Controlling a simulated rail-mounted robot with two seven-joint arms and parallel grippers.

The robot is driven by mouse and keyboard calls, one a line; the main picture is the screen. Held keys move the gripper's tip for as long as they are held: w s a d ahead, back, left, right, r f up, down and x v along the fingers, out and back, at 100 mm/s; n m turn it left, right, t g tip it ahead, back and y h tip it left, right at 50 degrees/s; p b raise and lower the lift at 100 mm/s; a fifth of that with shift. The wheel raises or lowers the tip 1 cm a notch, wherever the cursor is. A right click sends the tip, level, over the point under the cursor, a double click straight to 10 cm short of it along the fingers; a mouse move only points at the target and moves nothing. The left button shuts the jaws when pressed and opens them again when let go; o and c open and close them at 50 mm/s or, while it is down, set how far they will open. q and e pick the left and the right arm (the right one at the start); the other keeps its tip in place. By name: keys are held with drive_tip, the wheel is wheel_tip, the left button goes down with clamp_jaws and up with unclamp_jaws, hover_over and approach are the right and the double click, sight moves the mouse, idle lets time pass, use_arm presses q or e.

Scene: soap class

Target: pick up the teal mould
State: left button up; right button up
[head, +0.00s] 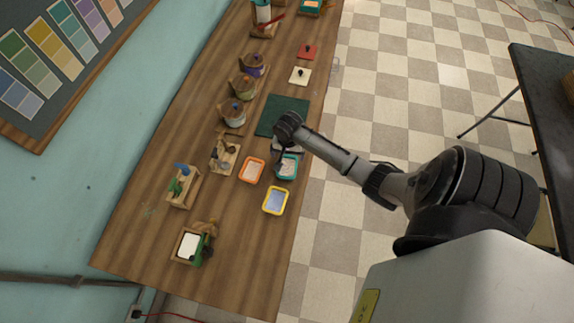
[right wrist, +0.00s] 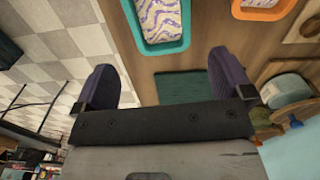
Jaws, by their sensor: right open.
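The teal mould (head: 294,174) lies near the right edge of the wooden table, with a pale swirled filling. It shows in the right wrist view (right wrist: 185,40) at the top, its filling swirled purple and white, partly cut off by the frame. My right gripper (right wrist: 165,80) is open and empty, its two dark fingers apart, with the mould beyond the fingertips. In the head view, my right gripper (head: 281,152) hangs at the mould's far side and partly hides that end. Contact cannot be told. My left gripper is not in view.
An orange mould (head: 244,177) sits close left of the teal one, and a yellow mould (head: 266,209) nearer. A dark green mat (head: 285,108) lies beyond. Pots (head: 232,117) and wooden stands (head: 172,198) line the left side. The front right of the table is clear.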

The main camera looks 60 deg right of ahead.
sight(288, 168)
drive_tip(key=shift+a+f+b, duration=0.15)
drive_tip(key=shift+f+b, duration=0.45)
drive_tip(key=shift+f, duration=4.25)
drive_tip(key=shift+c, duration=0.3)
drive_tip(key=c, duration=0.7)
